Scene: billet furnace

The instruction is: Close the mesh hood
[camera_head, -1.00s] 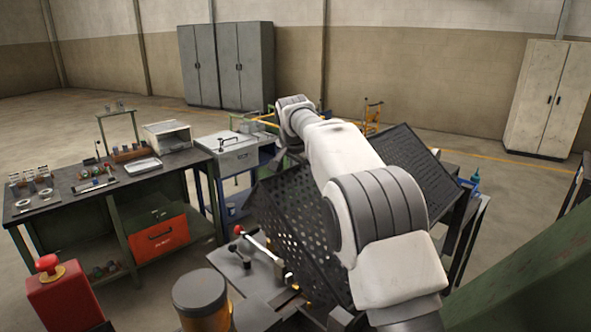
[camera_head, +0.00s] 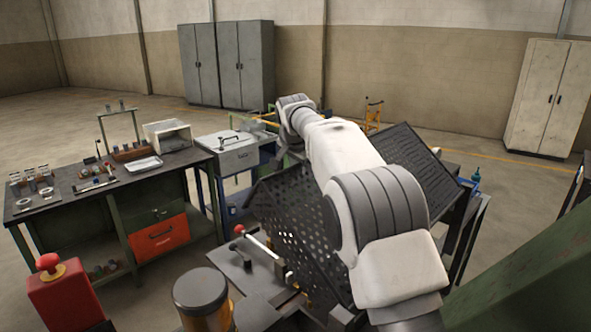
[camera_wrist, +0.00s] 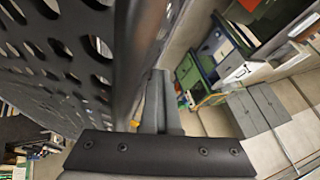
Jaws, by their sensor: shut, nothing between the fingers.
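The black mesh hood (camera_head: 295,225) stands tilted open in the middle of the head view, its perforated panels partly hidden behind my arm. In the wrist view, a perforated hood panel (camera_wrist: 60,60) fills the upper left, very close to the camera. My gripper (camera_wrist: 160,105) shows in the wrist view with its fingers together and nothing between them. It is beside the edge of the hood panel; whether it touches cannot be told. In the head view my gripper is hidden behind the arm and hood.
A lever with a red knob (camera_head: 255,238) stands just left of the hood, near a dark-topped cylinder (camera_head: 200,292). A workbench (camera_head: 100,185) with small parts is at left, a grey-lidded box (camera_head: 228,155) behind. Open floor lies beyond, before grey cabinets (camera_head: 228,65).

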